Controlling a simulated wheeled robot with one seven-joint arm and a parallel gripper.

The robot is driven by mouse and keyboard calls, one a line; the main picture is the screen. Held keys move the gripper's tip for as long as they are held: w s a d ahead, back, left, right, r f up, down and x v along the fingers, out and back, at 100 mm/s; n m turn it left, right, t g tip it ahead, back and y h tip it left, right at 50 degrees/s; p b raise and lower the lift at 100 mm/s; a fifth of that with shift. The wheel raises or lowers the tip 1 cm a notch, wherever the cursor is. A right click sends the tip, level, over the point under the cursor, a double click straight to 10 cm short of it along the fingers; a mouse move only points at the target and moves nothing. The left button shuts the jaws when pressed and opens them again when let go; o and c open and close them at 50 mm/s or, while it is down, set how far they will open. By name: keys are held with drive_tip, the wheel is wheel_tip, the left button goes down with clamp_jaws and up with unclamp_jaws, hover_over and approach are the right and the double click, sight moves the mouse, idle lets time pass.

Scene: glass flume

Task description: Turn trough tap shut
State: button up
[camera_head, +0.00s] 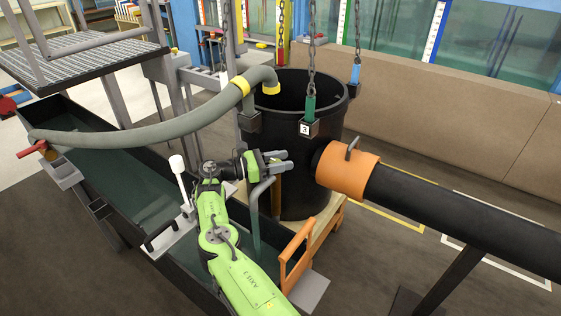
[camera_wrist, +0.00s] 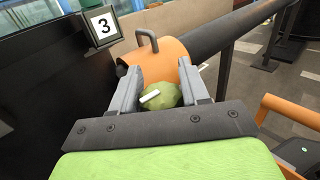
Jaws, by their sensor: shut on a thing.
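The trough tap has a round green knob (camera_wrist: 172,93) with a white bar mark, which lies slanted in the wrist view. My gripper (camera_wrist: 168,88) is shut on this knob, one grey finger on each side. In the head view my gripper (camera_head: 279,160) is beside the black barrel (camera_head: 300,190), and the knob is mostly hidden by the fingers. A grey bent spout (camera_head: 262,184) comes down under the gripper. A thin greenish stream (camera_head: 256,230) seems to run from it into the dark trough (camera_head: 130,185).
A black pipe with an orange collar (camera_head: 346,171) joins the barrel at right, close to my fingers. Chains hang over the barrel rim. A grey hose (camera_head: 140,138) crosses the trough. A white lever (camera_head: 178,168) stands left of my arm. An orange rail (camera_head: 296,256) is at right.

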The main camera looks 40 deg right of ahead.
drive_tip(key=o, duration=0.9)
drive_tip(key=shift+d, duration=0.1)
drive_tip(key=shift+o, duration=0.2)
wheel_tip(320, 180, up, 10)
drive_tip(key=p, duration=0.3)
drive_tip(key=shift+p, duration=0.4)
drive_tip(key=shift+s, duration=0.1)
